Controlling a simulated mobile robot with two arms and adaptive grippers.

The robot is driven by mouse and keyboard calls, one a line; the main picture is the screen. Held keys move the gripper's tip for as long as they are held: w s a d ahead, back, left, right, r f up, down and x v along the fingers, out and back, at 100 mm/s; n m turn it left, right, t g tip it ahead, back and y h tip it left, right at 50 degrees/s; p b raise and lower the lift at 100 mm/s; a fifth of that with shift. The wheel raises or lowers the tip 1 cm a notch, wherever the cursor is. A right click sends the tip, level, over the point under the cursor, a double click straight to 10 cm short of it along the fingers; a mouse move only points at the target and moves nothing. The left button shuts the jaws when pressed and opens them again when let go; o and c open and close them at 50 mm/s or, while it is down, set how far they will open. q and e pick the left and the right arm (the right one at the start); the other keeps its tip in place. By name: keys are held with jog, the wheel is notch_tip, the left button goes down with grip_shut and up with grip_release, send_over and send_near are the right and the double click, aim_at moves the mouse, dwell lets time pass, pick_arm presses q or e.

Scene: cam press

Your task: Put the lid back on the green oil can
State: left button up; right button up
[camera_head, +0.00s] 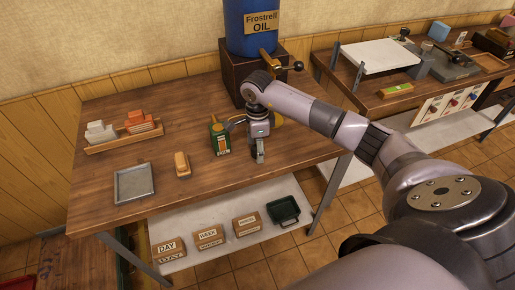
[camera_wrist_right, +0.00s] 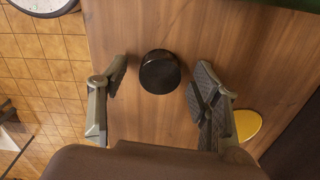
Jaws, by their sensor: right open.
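The green oil can (camera_head: 219,138) stands upright on the wooden table, just left of my right gripper (camera_head: 258,154). A black round lid (camera_wrist_right: 160,72) lies on the wood in the right wrist view. My right gripper, also in the wrist view (camera_wrist_right: 160,82), is open, with one finger on each side of the lid and visible gaps between. In the head view I cannot make out the lid; the gripper seems to hide it. My left gripper is not in view.
A yellow round thing (camera_head: 276,118) is behind my right gripper. A blue oil drum (camera_head: 250,38) with a tap stands on a dark box at the back. A grey tray (camera_head: 134,184), an orange-brown block (camera_head: 182,164) and a wooden rack (camera_head: 125,141) are to the left.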

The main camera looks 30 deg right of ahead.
jog(key=shift+c, duration=0.2)
jog(key=c, duration=0.9)
jog(key=shift+o, duration=0.2)
notch_tip(320, 180, up, 20)
jog(key=b, duration=0.2)
jog(key=shift+b, duration=0.4)
